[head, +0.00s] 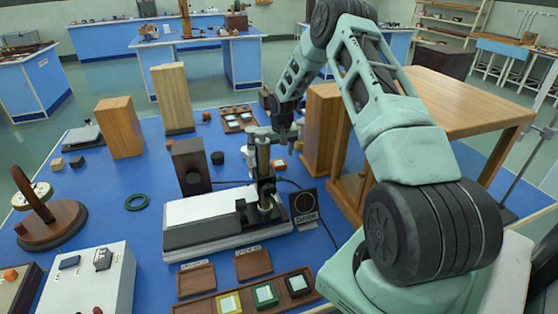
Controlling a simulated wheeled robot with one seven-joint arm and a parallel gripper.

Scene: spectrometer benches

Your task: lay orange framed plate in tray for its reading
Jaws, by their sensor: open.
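A small plate with a white centre and an orange-looking frame (279,165) lies on the blue bench just beyond the instrument's column. My gripper (284,134) is above and near it, open; its fingers are small and partly merge with the column. I cannot tell the exact gap between them. Two shallow brown trays with small labels stand at the front: the left tray (196,280) and the right tray (253,264). Both look empty. The label text is too small to read.
The instrument (215,220) with its upright column stands between my gripper and the trays. A rack (205,308) holds yellow, green and black framed plates at the front. A dark DARK sign (305,207) and wooden blocks (320,130) stand close by.

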